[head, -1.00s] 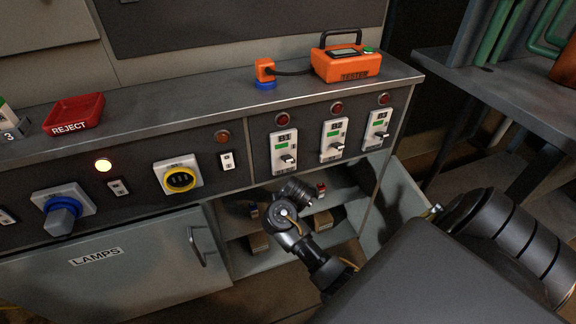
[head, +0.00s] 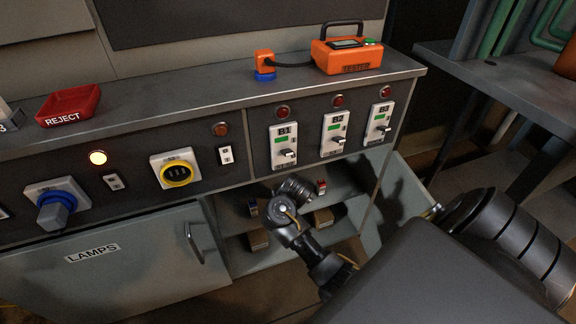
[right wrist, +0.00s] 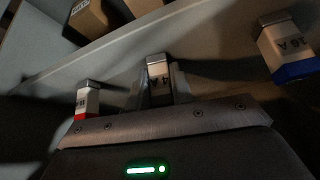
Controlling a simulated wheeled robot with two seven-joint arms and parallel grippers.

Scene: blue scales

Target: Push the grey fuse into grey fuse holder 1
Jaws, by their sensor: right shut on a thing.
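The grey fuse (right wrist: 158,68), with a white label and a grey cap, stands between the jaws of my right gripper (right wrist: 160,88) in the right wrist view. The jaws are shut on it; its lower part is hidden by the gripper. In the head view my right arm reaches into the open compartment under the B1 to B3 panel, and its wrist hides the gripper and grey fuse. I cannot make out grey fuse holder 1 in either view. My left gripper is not in view.
A red-banded fuse (right wrist: 88,98) stands left of the gripper and a blue-banded fuse (right wrist: 286,50) right in the wrist view. Brown boxes (head: 258,239) sit on the lower shelf (head: 285,240). The compartment door (head: 405,200) stands open. A red reject tray (head: 70,104) and orange tester (head: 347,56) are on top.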

